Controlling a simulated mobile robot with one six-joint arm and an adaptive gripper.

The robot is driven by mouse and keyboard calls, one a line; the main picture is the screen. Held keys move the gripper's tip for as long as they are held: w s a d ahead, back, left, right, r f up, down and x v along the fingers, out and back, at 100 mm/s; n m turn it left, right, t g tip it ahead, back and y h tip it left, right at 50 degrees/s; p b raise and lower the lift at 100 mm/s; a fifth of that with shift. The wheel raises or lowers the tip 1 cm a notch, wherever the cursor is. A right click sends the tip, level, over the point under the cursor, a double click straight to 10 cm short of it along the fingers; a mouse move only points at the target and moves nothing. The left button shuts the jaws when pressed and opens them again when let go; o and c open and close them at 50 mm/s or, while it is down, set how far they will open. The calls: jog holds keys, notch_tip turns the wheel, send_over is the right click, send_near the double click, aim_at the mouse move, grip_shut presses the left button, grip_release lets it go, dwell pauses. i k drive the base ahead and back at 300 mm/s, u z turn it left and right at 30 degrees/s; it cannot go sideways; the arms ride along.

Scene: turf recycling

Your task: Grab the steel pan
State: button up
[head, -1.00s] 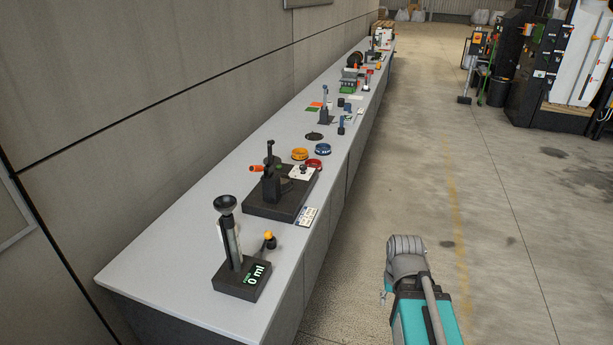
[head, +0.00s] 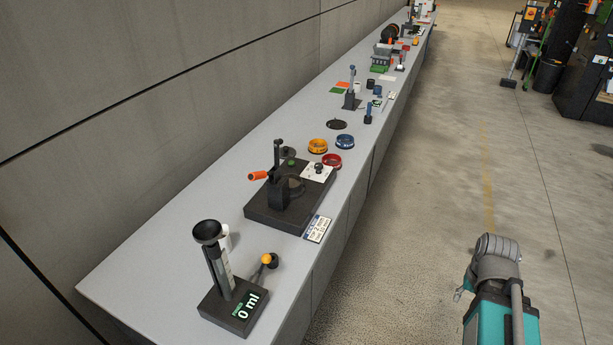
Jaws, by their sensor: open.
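I cannot pick out a steel pan for certain. On the long grey bench (head: 150,265), round shallow dishes or rings in orange (head: 317,146), blue (head: 345,141) and red (head: 332,160) sit close together. A dark flat disc (head: 337,124) lies just behind them. Part of my arm shows at the lower right, over the floor and apart from the bench. My gripper's fingers are not visible.
A measuring stand (head: 232,310) reading 0 ml stands at the near bench end. A dark press (head: 290,195) with an orange handle stands beyond it. Several small tools line the far bench.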

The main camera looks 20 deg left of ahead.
aim_at(296, 181)
jog(key=u, duration=0.1)
jog(key=i, duration=0.7)
jog(key=u, duration=0.9)
jog(key=i, duration=0.6)
jog(key=u, duration=0.45)
jog(key=k, duration=0.9)
jog(key=u, duration=0.15)
jog(key=i, duration=0.85)
